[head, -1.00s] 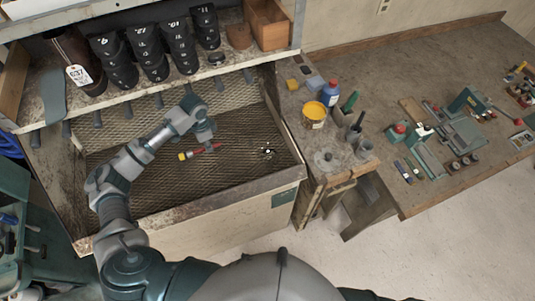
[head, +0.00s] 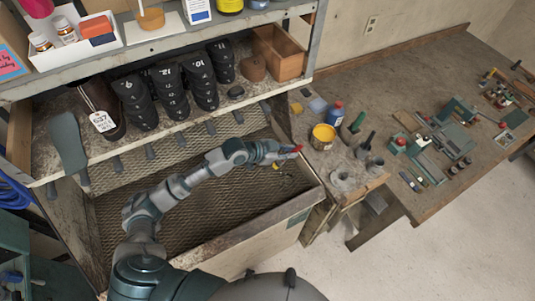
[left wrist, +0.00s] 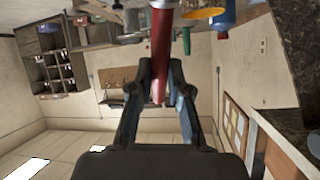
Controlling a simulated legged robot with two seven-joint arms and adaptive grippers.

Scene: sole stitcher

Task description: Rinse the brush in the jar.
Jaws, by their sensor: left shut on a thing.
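The brush's red handle (head: 297,149) is at the tip of my left gripper (head: 285,154), at the right end of the mesh-floored bin. In the left wrist view the red handle (left wrist: 160,45) sits between the fingers of my left gripper (left wrist: 161,68), which is shut on it. The brush's bristles cannot be made out. Several containers stand on the bench to the right: a yellow-topped can (head: 323,136), a blue bottle (head: 334,113) and a grey jar (head: 343,181). I cannot tell which is the rinsing jar. My right gripper is not in view.
A shelf (head: 150,150) with black numbered cups (head: 170,95) overhangs the bin's back. The bin's raised rim (head: 250,226) runs along the front and right. Upright tools (head: 366,143) stand among the containers. The workbench (head: 420,105) beyond holds green machines.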

